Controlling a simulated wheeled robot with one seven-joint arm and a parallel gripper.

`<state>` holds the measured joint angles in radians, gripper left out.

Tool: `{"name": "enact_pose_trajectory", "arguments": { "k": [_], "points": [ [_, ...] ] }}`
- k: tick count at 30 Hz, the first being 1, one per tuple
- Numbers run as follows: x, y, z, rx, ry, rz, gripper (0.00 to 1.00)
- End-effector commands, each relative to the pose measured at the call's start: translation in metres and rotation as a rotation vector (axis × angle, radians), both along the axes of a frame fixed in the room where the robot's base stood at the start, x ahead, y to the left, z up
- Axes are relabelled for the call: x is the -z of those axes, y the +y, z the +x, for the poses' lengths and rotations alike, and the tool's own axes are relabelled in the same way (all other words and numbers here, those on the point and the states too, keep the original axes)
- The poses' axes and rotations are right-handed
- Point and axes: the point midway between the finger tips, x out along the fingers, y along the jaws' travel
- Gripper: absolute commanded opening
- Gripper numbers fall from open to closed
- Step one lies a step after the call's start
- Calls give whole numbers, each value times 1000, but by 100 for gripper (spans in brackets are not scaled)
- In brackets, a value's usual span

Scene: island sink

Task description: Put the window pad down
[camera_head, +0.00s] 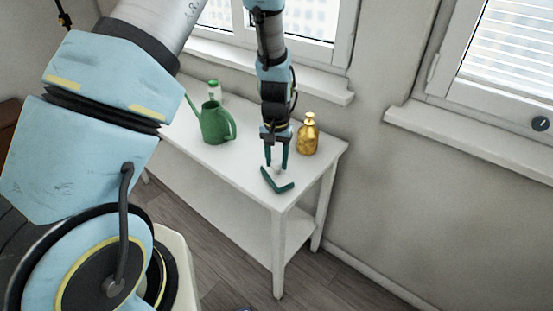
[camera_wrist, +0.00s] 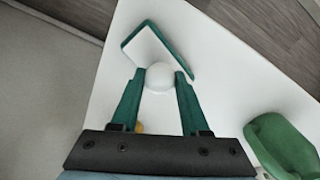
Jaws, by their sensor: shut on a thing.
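The window pad is a flat dark-green-edged piece with a white face and a round white knob. In the head view the window pad (camera_head: 278,181) is at the front right part of the white table, at or just above its top; I cannot tell if it touches. My gripper (camera_head: 277,163) points down over it. In the wrist view the window pad (camera_wrist: 150,50) lies beyond the fingertips, and my gripper (camera_wrist: 157,82) has its green fingers on either side of the round white knob. The pad's far underside is hidden.
On the white table (camera_head: 240,176) stand a green watering can (camera_head: 214,124), a gold bottle (camera_head: 307,135) right of my gripper, and a small white bottle with a green cap (camera_head: 214,90). The table's front edge is close to the pad. A wall and window sills are behind.

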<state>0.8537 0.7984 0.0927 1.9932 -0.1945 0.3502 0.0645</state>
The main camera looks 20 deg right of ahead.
Motion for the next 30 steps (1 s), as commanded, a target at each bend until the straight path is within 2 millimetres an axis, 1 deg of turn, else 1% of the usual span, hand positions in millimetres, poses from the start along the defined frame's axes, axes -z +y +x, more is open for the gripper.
{"name": "enact_pose_trajectory", "arguments": {
  "k": [3,4,11,12,18,23,26,30],
  "points": [
    [2,0,0,0,0,0,1],
    [1,0,0,0,0,0,47],
    [1,0,0,0,0,0,73],
    [1,0,0,0,1,1,75],
    [1,0,0,0,1,1,75],
    [-7,0,0,0,-1,-1,75],
    [-20,-1,0,0,-2,-3,75],
    [-48,-1,1,1,-4,-3,75]
  ]
}}
